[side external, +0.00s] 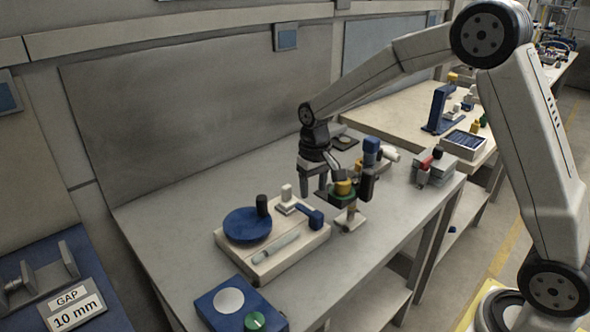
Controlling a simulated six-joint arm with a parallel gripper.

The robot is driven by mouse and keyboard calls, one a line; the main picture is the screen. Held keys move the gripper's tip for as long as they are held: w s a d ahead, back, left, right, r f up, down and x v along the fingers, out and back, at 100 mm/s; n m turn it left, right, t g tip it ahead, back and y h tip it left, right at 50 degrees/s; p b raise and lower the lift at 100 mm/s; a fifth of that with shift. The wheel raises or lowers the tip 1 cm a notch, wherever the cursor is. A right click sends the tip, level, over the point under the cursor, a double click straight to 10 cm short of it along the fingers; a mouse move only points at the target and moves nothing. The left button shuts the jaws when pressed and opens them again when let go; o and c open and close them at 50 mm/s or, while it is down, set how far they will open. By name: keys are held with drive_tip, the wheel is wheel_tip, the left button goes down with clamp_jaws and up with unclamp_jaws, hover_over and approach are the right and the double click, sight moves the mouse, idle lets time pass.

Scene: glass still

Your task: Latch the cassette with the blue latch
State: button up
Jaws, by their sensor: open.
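A cream cassette-like base (290,262) lies on the grey bench, with a blue disc (246,226) and a black knob (262,206) on it. A small blue lever (311,214), which looks like the latch, sits at the base's back right beside a white upright piece (287,194). I cannot tell whether the latch is engaged. My gripper (314,190) points down with its fingers apart and nothing visible between them. It appears just behind and above the blue lever; the exact gap cannot be judged from this view.
A stand with a yellow and green piece (343,190) is close right of my gripper, with a blue-topped post (371,150) behind it. A grey box (434,168) stands farther right. A blue box with a green knob (242,308) is in front. The bench's back left is clear.

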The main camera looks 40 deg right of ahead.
sight(316, 213)
drive_tip(key=shift+s+f+n, duration=0.35)
drive_tip(key=shift+s+n, duration=0.3)
drive_tip(key=shift+n, duration=0.35)
drive_tip(key=shift+f, duration=0.1)
drive_tip(key=shift+f, duration=3.8)
clamp_jaws()
